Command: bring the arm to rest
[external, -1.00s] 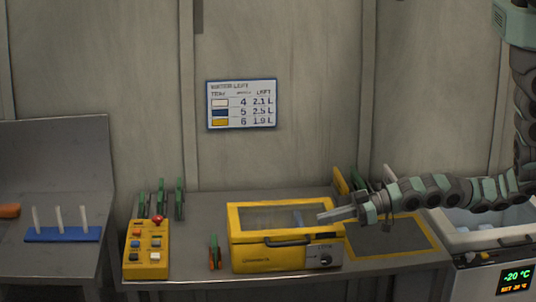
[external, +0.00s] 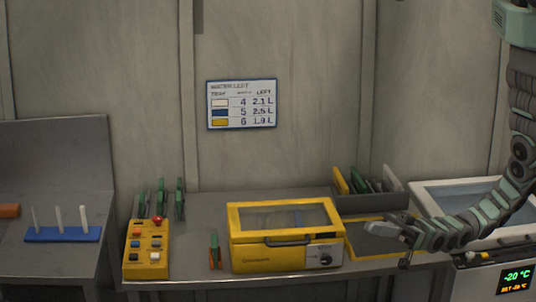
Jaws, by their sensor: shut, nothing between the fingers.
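My gripper (external: 370,227) is at the right of the bench, just right of the yellow box with a window lid (external: 285,217). Its fingers are shut and empty, pointing left, above the yellow-edged dark mat (external: 357,247). My arm bends down from the upper right and reaches across in front of the open white-rimmed chest (external: 428,196). Part of the mat is hidden behind the gripper and arm.
A yellow button panel (external: 135,258) with a red knob stands at the left of the bench. A dark rack (external: 370,201) with several upright plates stands behind the mat. A blue peg base (external: 62,235) is on the left table.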

